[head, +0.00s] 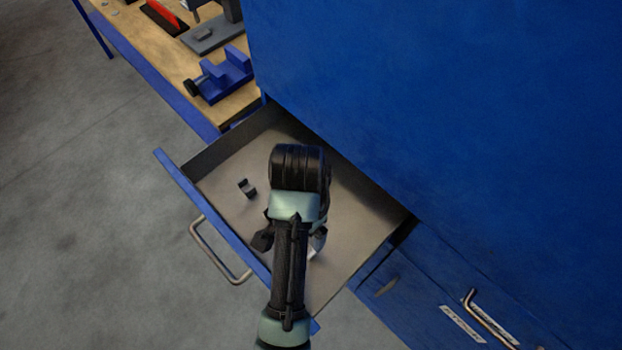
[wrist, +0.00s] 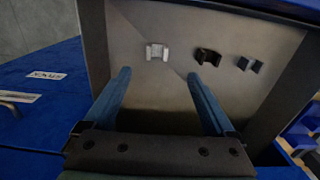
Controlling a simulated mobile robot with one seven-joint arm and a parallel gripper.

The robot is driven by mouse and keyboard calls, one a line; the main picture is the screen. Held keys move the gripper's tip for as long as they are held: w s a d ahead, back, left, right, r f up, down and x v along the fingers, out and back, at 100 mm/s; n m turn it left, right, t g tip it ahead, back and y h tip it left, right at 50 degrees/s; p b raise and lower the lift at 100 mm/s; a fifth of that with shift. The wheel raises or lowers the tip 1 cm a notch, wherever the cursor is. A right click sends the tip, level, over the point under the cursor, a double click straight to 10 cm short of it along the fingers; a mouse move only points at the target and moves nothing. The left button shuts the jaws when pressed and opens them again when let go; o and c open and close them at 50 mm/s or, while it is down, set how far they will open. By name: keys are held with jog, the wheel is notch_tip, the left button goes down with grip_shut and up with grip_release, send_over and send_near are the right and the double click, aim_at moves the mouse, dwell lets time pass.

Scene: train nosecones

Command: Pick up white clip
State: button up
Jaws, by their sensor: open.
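The white clip (wrist: 157,52) lies on the drawer floor in the wrist view, ahead of my gripper (wrist: 158,82) and roughly centred between its two blue fingers. The fingers are apart with nothing between them. In the head view a small pale bit that may be the white clip shows beside my arm, which hides most of that spot. A black clip (wrist: 208,56) lies to its right. Another dark clip (wrist: 249,64) lies further right, near the drawer wall. In the head view one dark clip (head: 247,188) lies left of my arm.
The open drawer (head: 222,165) has low walls around the clips and a metal handle (head: 215,250) on its front. The tall blue cabinet (head: 440,90) rises behind it. A workbench (head: 150,50) with a blue vise (head: 225,75) stands at upper left.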

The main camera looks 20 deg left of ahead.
notch_tip(320, 180, down, 8)
jog(key=shift+w+r, duration=0.1)
jog(key=shift+r, duration=0.15)
jog(key=shift+w+d+f+p, duration=0.1)
jog(key=shift+f+p, duration=0.15)
jog(key=shift+f, duration=0.7)
jog(key=shift+d+f+p, duration=0.15)
jog(key=shift+f+p, duration=0.05)
jog(key=shift+f, duration=0.7)
jog(key=shift+w+d+f+p, duration=0.1)
jog(key=shift+f+p, duration=0.15)
jog(key=shift+f, duration=0.7)
jog(key=shift+r, duration=0.1)
jog(key=c, duration=1.4)
